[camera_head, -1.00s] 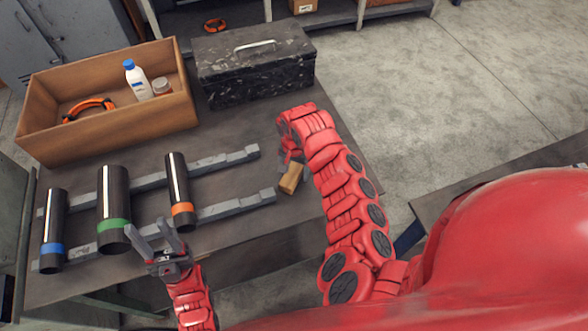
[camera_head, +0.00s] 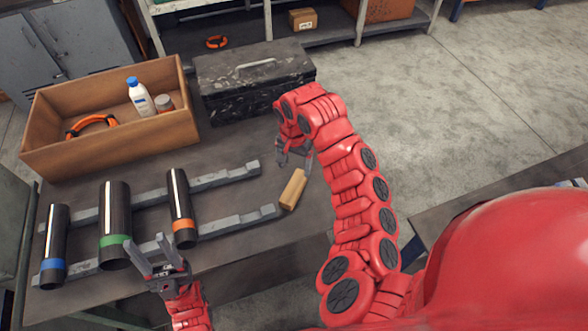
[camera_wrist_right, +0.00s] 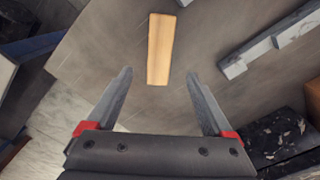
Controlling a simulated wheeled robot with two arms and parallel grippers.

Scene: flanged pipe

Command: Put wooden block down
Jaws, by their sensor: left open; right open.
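The wooden block (camera_head: 293,190) lies on the table near its right side, right of the ends of the grey rails. It also shows in the right wrist view (camera_wrist_right: 161,48), lying beyond the fingertips and apart from them. My right gripper (camera_head: 294,158) is open and empty, just behind the block in the head view; its two spread fingers show in the wrist view (camera_wrist_right: 158,78). My left gripper (camera_head: 150,252) is open and empty near the table's front edge, close to the green-banded pipe.
Three dark pipes with blue (camera_head: 54,245), green (camera_head: 115,225) and orange (camera_head: 181,208) bands lie across two grey rails (camera_head: 232,221). A wooden crate (camera_head: 110,149) with bottle, jar and orange ring stands behind, beside a black toolbox (camera_head: 255,82). Table around the block is clear.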

